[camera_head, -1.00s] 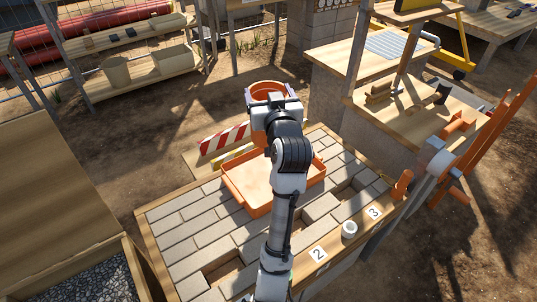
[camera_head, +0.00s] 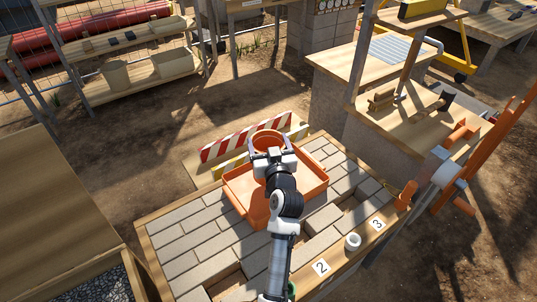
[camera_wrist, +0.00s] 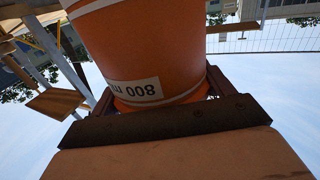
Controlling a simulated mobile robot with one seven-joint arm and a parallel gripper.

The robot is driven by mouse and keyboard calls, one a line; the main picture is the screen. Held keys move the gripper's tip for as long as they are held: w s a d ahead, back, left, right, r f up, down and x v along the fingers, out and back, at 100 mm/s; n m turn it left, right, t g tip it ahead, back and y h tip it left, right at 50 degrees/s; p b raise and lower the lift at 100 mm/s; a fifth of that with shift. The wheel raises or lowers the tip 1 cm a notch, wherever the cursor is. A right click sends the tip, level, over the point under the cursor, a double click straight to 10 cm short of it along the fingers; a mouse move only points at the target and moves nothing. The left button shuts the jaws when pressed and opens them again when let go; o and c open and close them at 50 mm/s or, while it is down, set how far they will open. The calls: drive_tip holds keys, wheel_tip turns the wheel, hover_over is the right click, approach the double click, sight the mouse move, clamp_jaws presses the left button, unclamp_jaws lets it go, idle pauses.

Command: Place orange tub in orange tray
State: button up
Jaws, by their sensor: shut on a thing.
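The orange tub (camera_head: 268,137) is round with an open top, and my gripper (camera_head: 268,155) is shut on it. In the wrist view the tub (camera_wrist: 145,45) fills the upper middle, between the fingers, with a white label reading "800 m..." upside down. The orange tray (camera_head: 240,188) is a shallow square tray on the paved bench top. In the head view the tub overlaps the tray's far edge; I cannot tell its height above the tray. My arm covers part of the tray's middle and near side.
The paved bench (camera_head: 180,235) has open gaps between some blocks. A red-and-white striped barrier (camera_head: 240,138) stands just behind the tray. A small white cup (camera_head: 353,241) stands on the bench's front edge near the number cards. A gravel bin (camera_head: 100,285) is at the lower left.

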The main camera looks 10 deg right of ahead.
sight(265, 145)
drive_tip(key=shift+f, duration=2.4)
drive_tip(key=shift+f+b, duration=0.25)
drive_tip(key=shift+b, duration=0.05)
drive_tip(key=o, duration=1.8)
drive_tip(key=shift+r, duration=0.1)
drive_tip(key=shift+r+p, duration=0.15)
drive_tip(key=shift+p, duration=0.2)
